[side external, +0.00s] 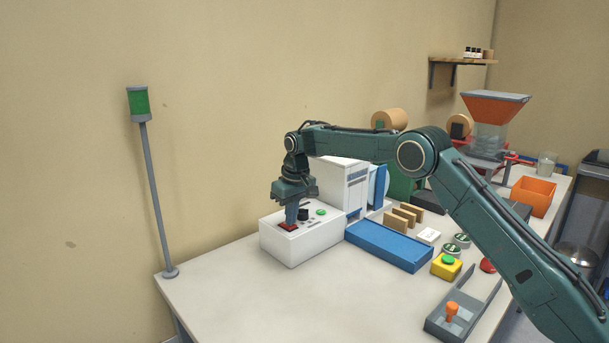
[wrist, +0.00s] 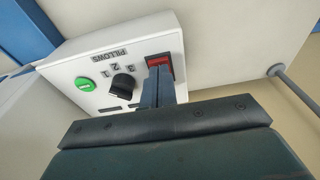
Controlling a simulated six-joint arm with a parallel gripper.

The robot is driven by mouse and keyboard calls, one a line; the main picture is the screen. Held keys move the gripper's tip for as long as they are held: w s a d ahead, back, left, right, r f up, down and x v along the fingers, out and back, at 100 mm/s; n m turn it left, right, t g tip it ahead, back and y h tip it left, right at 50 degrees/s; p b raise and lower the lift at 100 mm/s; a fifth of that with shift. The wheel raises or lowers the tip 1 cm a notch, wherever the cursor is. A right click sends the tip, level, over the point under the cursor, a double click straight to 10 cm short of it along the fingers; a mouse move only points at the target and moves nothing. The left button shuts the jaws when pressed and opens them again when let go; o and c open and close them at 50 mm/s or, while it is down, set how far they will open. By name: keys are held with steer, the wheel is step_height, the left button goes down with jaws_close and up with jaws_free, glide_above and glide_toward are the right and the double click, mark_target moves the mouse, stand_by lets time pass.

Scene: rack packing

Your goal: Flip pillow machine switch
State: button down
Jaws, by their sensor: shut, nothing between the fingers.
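The pillow machine (side external: 305,240) is a white box with a sloped control panel at the left part of the table. Its panel (wrist: 95,65) shows in the wrist view with the label PILLOWS, a green button (wrist: 84,84), a black knob (wrist: 122,84) beside the numbers 1, 2 and 3, and a red switch (wrist: 160,62) in a dark red frame. My gripper (side external: 289,222) points down with its fingers shut and empty. Its fingertips (wrist: 157,66) are at the red switch and hide part of it. I cannot tell whether they touch it or which way it is set.
A blue tray (side external: 388,245) lies right of the machine. A grey pole with a green lamp (side external: 139,102) stands at the table's left corner. Brown blocks (side external: 403,215), a yellow box with a green button (side external: 446,267) and a grey fixture (side external: 452,318) are farther right. The front left table is clear.

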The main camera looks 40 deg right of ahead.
steer(key=shift+f, duration=0.25)
steer(key=shift+r, duration=3.55)
steer(key=shift+r, duration=0.1)
